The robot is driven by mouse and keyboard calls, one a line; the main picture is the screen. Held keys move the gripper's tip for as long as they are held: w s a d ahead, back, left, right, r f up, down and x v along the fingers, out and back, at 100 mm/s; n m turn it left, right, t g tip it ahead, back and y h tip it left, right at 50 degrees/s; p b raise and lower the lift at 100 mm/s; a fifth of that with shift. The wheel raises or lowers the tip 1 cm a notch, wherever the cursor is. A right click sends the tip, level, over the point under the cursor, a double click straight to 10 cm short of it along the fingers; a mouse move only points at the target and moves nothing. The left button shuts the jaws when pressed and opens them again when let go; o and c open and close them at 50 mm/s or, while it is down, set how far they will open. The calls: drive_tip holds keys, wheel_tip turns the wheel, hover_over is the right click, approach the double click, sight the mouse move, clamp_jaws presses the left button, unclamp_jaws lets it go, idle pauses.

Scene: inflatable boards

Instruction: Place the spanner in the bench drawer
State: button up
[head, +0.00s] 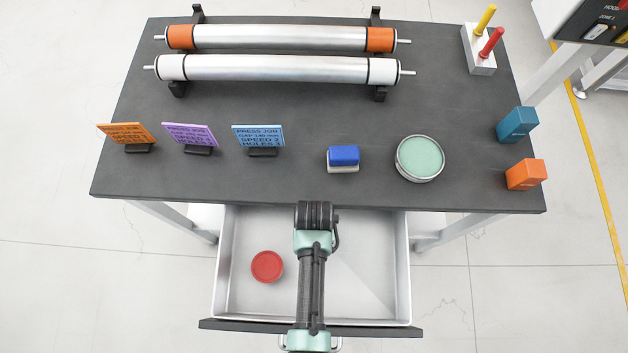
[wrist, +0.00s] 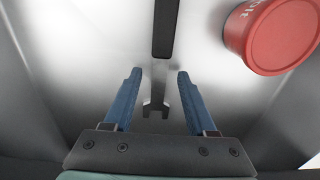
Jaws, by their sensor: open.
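The spanner (wrist: 163,30) has a dark handle and an open-ended jaw. In the wrist view it lies lengthwise over the bare metal floor of the drawer, with its jaw end between my fingers. My gripper (wrist: 160,74) has two blue fingers, spread apart with a gap on each side of the spanner. The bench drawer (head: 228,250) is pulled out below the bench front in the head view. My arm reaches over it and hides the spanner and my fingertips there. Whether the spanner rests fully flat is hard to tell.
A red round tin (head: 267,267) sits in the drawer, left of my arm; it also shows in the wrist view (wrist: 270,35). The dark bench top (head: 300,180) above holds rollers, cards, a blue block (head: 343,156) and a green tin (head: 420,158). The drawer's right side is clear.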

wheel_tip(320, 180, up, 11)
drive_tip(key=p, duration=0.1)
drive_tip(key=w+d+r+t, duration=0.1)
drive_tip(key=w+r+t, duration=0.7)
drive_tip(key=w+r, duration=1.05)
drive_tip(key=w+r+t, duration=0.2)
drive_tip(key=r+t, duration=0.1)
drive_tip(key=r, duration=0.5)
drive_tip(key=w+r+t, duration=0.3)
drive_tip(key=r, duration=0.5)
drive_tip(key=s+r+t, duration=0.2)
drive_tip(key=r+t, duration=0.2)
drive_tip(key=r, duration=0.8)
drive_tip(key=s+r+t, duration=0.2)
drive_tip(key=r+t, duration=0.2)
drive_tip(key=r, duration=0.8)
drive_tip(key=s+r+t, duration=0.5)
drive_tip(key=s+r, duration=0.5)
drive_tip(key=r, duration=0.4)
drive_tip(key=shift+s+a, duration=0.15)
drive_tip(key=shift+a, duration=0.05)
